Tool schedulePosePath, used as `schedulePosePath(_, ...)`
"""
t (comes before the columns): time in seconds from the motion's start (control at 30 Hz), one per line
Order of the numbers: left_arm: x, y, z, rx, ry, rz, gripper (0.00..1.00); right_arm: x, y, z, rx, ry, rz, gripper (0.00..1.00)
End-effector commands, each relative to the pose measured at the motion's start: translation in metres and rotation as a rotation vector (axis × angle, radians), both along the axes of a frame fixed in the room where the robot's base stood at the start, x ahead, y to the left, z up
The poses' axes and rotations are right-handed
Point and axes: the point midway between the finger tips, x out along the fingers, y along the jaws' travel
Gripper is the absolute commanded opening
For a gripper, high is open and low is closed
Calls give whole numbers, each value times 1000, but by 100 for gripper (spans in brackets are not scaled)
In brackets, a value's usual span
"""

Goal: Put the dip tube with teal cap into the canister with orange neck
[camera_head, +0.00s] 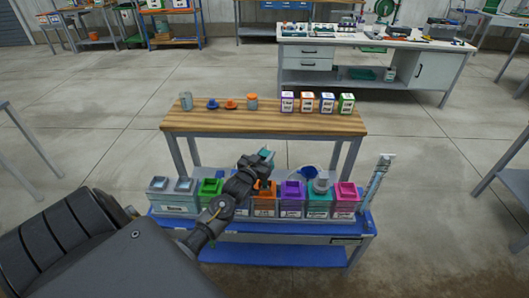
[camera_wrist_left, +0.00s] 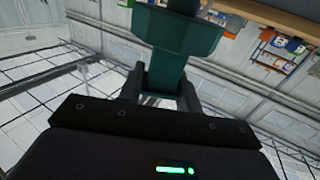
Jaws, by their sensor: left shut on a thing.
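My left gripper (camera_head: 262,164) is shut on the teal cap (camera_head: 266,153) of the dip tube, above the row of canisters. In the left wrist view the dark teal cap (camera_wrist_left: 165,70) sits between the two fingers, with a wider teal part beyond them. The tube below the cap cannot be made out. The canister with orange neck (camera_head: 264,208) stands in the row on the blue cart, just below and close to the gripper; my left arm and hand partly hide it. I cannot tell whether the tube is over its opening. My right gripper is not in view.
Green (camera_head: 210,188), purple (camera_head: 292,205), teal (camera_head: 319,207) and pink-topped canisters (camera_head: 345,203) stand alongside, with grey ones at left. A slim upright holder (camera_head: 378,178) is at the cart's right end. A wooden bench (camera_head: 225,121) behind carries small boxes and caps.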

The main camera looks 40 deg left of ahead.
Motion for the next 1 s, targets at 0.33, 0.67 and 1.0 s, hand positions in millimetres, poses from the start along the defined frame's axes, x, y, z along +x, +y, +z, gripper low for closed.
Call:
schedulePosePath(0.33, 0, 0, -42, 0, 0, 0, 0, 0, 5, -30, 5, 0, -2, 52)
schedulePosePath(0.67, 0, 0, -76, 1, -1, 0, 0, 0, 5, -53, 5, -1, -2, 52)
schedulePosePath(1.0, 0, 0, -100, 1, -1, 0, 0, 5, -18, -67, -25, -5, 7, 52)
